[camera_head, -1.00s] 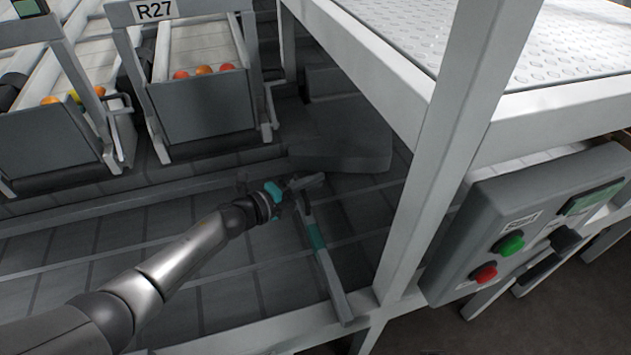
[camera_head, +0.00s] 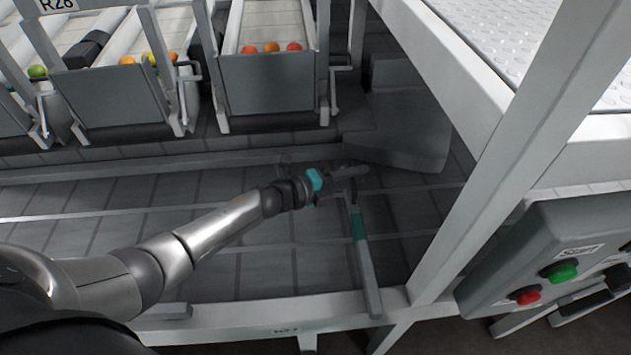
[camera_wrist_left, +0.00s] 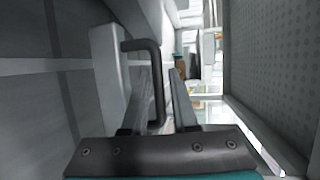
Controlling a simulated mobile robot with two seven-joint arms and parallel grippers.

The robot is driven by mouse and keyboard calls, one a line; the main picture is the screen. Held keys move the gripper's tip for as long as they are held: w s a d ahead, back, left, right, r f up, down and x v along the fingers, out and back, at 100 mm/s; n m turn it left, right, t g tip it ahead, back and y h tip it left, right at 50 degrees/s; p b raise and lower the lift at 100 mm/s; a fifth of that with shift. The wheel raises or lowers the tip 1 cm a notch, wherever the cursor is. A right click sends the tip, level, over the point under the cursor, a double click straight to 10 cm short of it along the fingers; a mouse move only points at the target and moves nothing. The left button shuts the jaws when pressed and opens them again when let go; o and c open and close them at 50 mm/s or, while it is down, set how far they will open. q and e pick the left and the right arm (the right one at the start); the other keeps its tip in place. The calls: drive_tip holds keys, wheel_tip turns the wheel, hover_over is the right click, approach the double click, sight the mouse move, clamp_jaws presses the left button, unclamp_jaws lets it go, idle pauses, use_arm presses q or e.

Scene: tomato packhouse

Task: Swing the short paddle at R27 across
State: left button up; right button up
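The short paddle (camera_head: 362,265) is a slim grey bar with a teal band. My left gripper (camera_head: 352,178) is at the paddle's far end. In the left wrist view, a dark bent rod handle (camera_wrist_left: 157,75) stands beside a pale grey block (camera_wrist_left: 107,75). The rod passes between the two fingers of my left gripper (camera_wrist_left: 163,90), which stand apart, with a gap on the right finger's side. My right gripper is not in view.
A dark grey slab (camera_head: 400,150) lies just beyond the gripper. A white post (camera_head: 510,150) and a control box (camera_head: 560,240) with green and red buttons stand at the right. Chutes holding tomatoes (camera_head: 270,85) line the back. The belt left of the paddle is clear.

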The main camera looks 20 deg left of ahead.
use_arm(q)
drive_tip(key=p+v, duration=0.3)
drive_tip(key=v, duration=0.9)
drive_tip(key=shift+s, duration=0.15)
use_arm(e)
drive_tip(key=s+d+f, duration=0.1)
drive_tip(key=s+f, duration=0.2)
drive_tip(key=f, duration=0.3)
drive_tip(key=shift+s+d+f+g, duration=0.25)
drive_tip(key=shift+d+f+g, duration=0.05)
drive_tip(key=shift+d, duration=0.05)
